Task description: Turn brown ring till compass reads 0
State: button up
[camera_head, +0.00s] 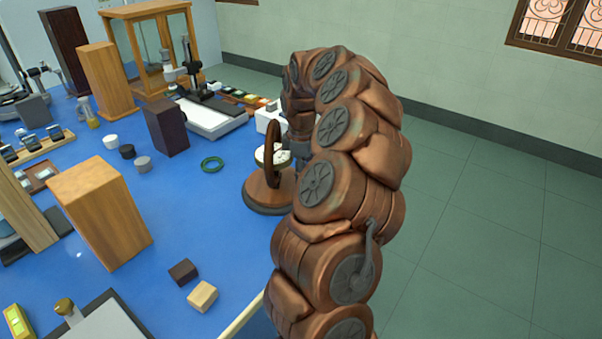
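The brown ring (273,157) stands upright on a round brown wooden base (262,195) near the right edge of the blue table. A white compass dial (283,153) shows partly behind the ring; its needle and reading are too small to tell. My gripper (299,150) is at the right side of the ring and dial, mostly hidden behind my own arm. I cannot tell whether its fingers touch the ring or whether they are open or shut.
The blue table (200,240) has free room left of the base. A green ring (212,164), a dark block (165,126) and a white-based stand (212,118) lie beyond. Small dark (183,271) and light (202,296) blocks sit in front. A large wooden block (98,212) stands at left.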

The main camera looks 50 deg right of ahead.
jog(key=shift+f, duration=0.2)
jog(key=shift+c, duration=0.4)
grip_shut()
